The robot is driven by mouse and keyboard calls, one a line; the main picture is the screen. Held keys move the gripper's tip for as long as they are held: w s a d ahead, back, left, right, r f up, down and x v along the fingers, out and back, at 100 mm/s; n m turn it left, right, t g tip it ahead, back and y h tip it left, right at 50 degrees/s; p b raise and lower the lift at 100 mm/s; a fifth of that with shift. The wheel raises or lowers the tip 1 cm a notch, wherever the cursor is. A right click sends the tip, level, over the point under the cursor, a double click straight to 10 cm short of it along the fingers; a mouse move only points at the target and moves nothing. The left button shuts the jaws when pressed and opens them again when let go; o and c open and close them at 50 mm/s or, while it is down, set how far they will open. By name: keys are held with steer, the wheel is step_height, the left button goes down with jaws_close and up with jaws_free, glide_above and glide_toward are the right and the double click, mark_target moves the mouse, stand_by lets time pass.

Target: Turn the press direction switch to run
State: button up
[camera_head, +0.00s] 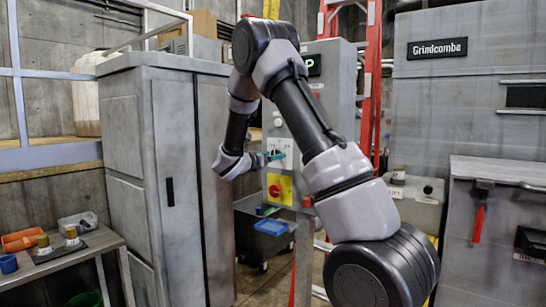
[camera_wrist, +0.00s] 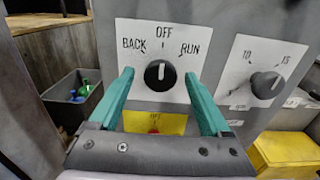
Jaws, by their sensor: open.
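The press direction switch (camera_wrist: 160,76) is a black round knob on a white plate marked BACK, OFF and RUN. Its white pointer line stands upright, toward OFF. RUN is at the upper right of the knob and BACK at the upper left. My gripper (camera_wrist: 158,77) is open, with one teal finger on the left and one on the right of the knob in the wrist view. I cannot tell whether the fingers touch the panel. In the head view my gripper (camera_head: 273,157) is at the white plate (camera_head: 285,147) on the grey control panel, and the knob is hidden.
Right of the switch is another black knob (camera_wrist: 266,84) with a number scale. Below is a yellow plate (camera_wrist: 150,121) with a red button partly hidden by my gripper. A tall grey cabinet (camera_head: 175,180) stands left of the arm; a grey bin (camera_head: 262,240) is below the panel.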

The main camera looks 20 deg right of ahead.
steer(key=shift+w+d, duration=0.1)
steer(key=shift+d, duration=0.1)
jaws_close()
steer(key=shift+m, duration=0.4)
steer(key=m, duration=0.9)
stand_by(0.5)
steer(key=shift+m, duration=0.3)
